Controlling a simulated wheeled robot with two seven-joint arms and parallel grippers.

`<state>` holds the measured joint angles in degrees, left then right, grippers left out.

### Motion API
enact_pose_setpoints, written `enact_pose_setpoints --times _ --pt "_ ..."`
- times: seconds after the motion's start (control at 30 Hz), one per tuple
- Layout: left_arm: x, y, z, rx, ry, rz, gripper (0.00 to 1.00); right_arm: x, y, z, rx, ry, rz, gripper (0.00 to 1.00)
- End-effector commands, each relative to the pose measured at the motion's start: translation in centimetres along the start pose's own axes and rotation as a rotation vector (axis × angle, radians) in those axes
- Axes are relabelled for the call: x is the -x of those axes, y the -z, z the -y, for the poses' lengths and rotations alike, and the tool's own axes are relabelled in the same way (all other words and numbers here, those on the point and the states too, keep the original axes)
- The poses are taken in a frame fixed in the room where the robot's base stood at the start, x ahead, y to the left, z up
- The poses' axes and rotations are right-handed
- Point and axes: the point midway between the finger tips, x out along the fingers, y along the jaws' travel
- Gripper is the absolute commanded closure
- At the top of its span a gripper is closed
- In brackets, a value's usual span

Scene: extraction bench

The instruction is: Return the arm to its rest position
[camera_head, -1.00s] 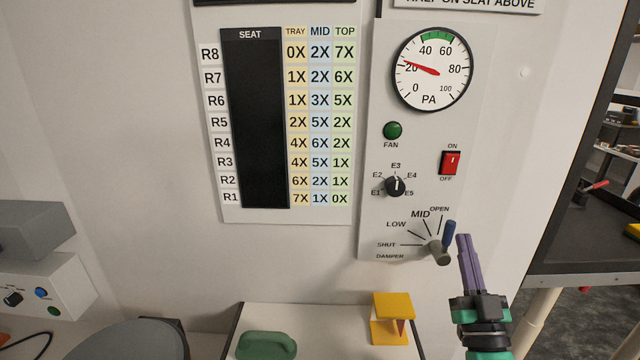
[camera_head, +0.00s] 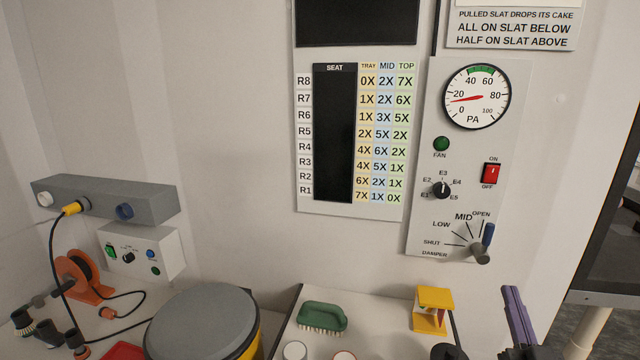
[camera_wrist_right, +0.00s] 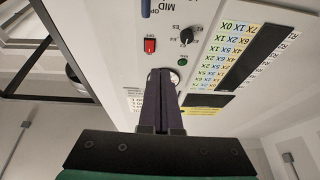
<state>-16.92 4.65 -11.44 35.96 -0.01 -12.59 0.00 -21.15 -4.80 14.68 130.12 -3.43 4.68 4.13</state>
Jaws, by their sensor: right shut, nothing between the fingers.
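My right gripper (camera_head: 512,292) has purple fingers, pressed together with nothing between them. It stands at the lower right in the head view, below and right of the damper lever (camera_head: 488,235), and apart from it. The lever has a blue handle pointing up near OPEN. In the right wrist view the closed fingers (camera_wrist_right: 161,75) point at the panel and cover part of the gauge. My left gripper is in neither view.
The control panel (camera_head: 420,225) carries a gauge (camera_head: 477,97), a green fan light, a red switch and a knob. Below are a green brush (camera_head: 322,317), a yellow stand (camera_head: 432,310) and a grey-lidded bucket (camera_head: 205,322). A dark-framed opening (camera_head: 600,200) is at the right.

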Motion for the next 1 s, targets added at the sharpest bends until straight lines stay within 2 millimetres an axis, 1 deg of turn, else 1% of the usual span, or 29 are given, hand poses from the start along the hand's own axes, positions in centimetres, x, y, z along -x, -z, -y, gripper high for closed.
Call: enact_pose_setpoints --times 0.17,0.27,0.3,0.37,0.4,0.47,0.5,0.57,0.6,0.73,0.83,0.93,0.97,1.0 --pt "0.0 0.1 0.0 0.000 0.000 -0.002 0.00 0.6 -3.9 1.9 -0.003 0.044 0.206 1.00" --pt "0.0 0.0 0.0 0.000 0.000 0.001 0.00 1.7 -6.8 3.3 0.001 0.080 0.365 1.00" --pt "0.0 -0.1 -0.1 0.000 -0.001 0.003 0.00 2.3 -8.0 4.0 0.005 0.097 0.435 1.00" --pt "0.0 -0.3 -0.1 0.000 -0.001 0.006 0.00 3.6 -9.8 5.0 0.011 0.124 0.546 1.00" --pt "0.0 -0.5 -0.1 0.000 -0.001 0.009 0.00 4.7 -11.1 5.6 0.019 0.143 0.625 1.00" --pt "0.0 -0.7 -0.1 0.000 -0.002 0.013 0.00 6.6 -12.9 6.5 0.032 0.175 0.748 1.00" --pt "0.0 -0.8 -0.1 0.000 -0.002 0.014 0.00 8.1 -13.9 7.2 0.042 0.198 0.833 1.00" --pt "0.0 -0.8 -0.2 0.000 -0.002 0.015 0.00 10.5 -15.4 8.0 0.062 0.232 0.959 1.00" --pt "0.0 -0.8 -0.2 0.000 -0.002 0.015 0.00 12.2 -16.1 8.4 0.076 0.255 1.040 1.00" --pt "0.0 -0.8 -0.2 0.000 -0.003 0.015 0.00 17.7 -17.7 9.3 0.129 0.325 1.286 1.00" --pt "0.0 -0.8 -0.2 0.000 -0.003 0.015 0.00 21.8 -18.1 9.6 0.174 0.374 1.456 1.00" --pt "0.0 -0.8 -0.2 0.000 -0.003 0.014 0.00 25.7 -17.8 9.5 0.224 0.423 1.616 1.00" --pt "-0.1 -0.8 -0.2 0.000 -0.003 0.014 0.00 26.5 -18.3 9.5 0.234 0.430 1.646 1.00" --pt "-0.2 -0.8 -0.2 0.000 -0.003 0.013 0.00 26.7 -20.1 9.6 0.232 0.427 1.649 1.00"
